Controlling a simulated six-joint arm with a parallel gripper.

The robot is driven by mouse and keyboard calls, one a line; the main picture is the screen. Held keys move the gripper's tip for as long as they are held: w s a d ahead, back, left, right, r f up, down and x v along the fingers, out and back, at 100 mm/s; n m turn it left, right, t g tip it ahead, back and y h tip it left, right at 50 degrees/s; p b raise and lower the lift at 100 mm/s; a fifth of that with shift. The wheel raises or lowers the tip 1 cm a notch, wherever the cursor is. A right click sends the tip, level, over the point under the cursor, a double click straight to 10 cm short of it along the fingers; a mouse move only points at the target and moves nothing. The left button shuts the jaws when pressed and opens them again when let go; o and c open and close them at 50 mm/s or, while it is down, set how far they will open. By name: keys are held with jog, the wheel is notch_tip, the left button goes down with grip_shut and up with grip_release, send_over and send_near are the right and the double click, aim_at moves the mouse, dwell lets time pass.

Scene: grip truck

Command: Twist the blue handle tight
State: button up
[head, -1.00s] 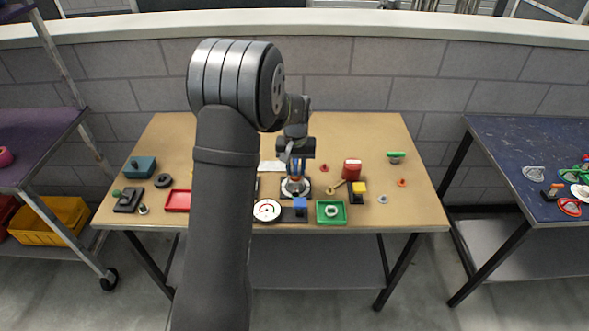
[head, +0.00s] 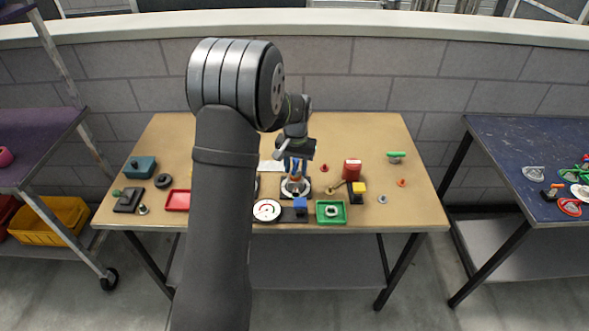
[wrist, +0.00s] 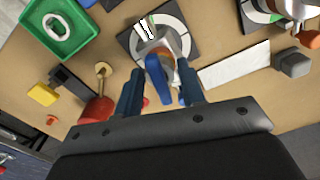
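The blue handle (wrist: 157,80) is a narrow lever on a valve with a silver and orange body. The valve stands on a round dial with white and green parts on a dark square base (wrist: 185,12); in the head view the base (head: 306,191) is near the table's front middle, partly hidden under my gripper. My gripper (wrist: 160,88) points down over the valve. Its two dark blue fingers stand on either side of the handle, with a visible gap at least on the left side. The head view shows my gripper (head: 295,174) small, without finger detail.
A second dial (wrist: 262,12) stands at the wrist view's upper right. The table's back is mostly clear.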

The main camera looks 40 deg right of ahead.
aim_at(296, 165)
jog(key=shift+r, duration=3.6)
notch_tip(296, 165, down, 7)
jog(key=shift+f, duration=0.15)
jog(key=shift+f+n, duration=0.1)
jog(key=shift+n, duration=0.2)
